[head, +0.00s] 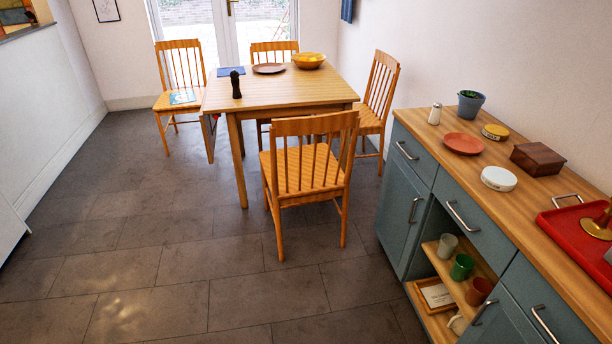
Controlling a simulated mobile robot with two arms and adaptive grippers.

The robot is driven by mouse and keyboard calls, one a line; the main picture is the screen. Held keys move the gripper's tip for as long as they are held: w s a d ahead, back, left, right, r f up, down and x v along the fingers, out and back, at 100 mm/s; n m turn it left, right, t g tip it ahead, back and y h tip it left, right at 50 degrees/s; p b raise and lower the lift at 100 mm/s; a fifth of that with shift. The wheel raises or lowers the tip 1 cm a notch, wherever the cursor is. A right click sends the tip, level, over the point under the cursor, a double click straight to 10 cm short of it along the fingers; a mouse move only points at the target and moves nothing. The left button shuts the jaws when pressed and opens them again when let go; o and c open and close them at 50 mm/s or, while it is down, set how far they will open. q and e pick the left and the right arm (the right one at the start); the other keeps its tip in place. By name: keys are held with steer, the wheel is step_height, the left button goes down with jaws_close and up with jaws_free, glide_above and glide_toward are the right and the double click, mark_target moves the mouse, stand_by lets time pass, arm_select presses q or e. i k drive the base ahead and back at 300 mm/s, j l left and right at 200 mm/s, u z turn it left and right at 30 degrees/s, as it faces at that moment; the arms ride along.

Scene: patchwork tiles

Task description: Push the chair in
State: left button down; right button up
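A wooden table (225,97) stands in the far middle of the head view. The nearest wooden chair (303,170) stands at its near side, back toward me, with its bare seat showing behind the slats. I cannot tell how far its seat reaches under the tabletop. Another chair (181,64) stands at the table's far left corner, angled, with a blue booklet (182,97) on its seat. A third chair (382,88) stands at the right side, and one more chair back (274,49) shows behind the table. Neither of my grippers is in view.
A blue-grey cabinet (409,175) with a wooden top fills the right side, close to the near chair. A red tray (562,222) and small items lie on it. A wooden bowl (309,60) and pepper mill (236,84) stand on the table. The tiled floor (150,235) at left is clear.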

mark_target(301, 175)
steer(key=i+l, duration=0.15)
steer(key=i, duration=0.5)
steer(key=i+l+z, duration=0.1)
steer(key=i, duration=0.55)
steer(key=l, duration=0.1)
